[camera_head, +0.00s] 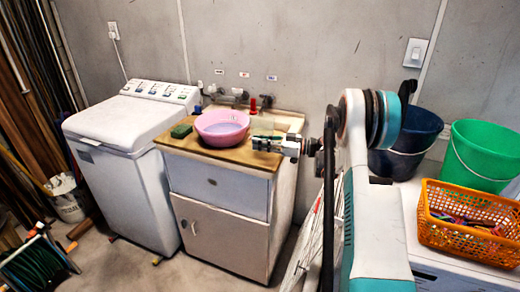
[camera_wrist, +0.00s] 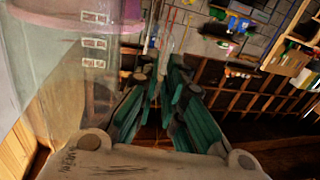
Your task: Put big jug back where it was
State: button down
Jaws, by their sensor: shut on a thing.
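The big jug (camera_wrist: 60,75) is clear plastic with pale printed marks. It fills the left side of the wrist view, close to the camera. In the head view a clear shape, likely the jug (camera_head: 262,125), shows faintly just behind my gripper (camera_head: 258,144), over the right part of the wooden counter top (camera_head: 238,155). My gripper's teal fingers (camera_wrist: 160,85) are shut on the jug, apparently at its handle; the exact contact is hard to see. Whether the jug's base touches the counter cannot be told.
A pink basin (camera_head: 221,129) stands on the counter left of my gripper, with a green sponge (camera_head: 181,131) beside it. Taps (camera_head: 240,97) are on the wall behind. A white washing machine (camera_head: 130,130) stands left. Buckets and an orange basket (camera_head: 465,238) are right.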

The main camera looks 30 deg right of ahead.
jog(key=shift+f, duration=0.9)
jog(key=shift+r, duration=0.1)
jog(key=c, duration=2.1)
grip_release()
jog(key=shift+f, duration=0.2)
jog(key=shift+c, duration=0.2)
jog(key=o, duration=0.4)
jog(key=shift+o, duration=0.2)
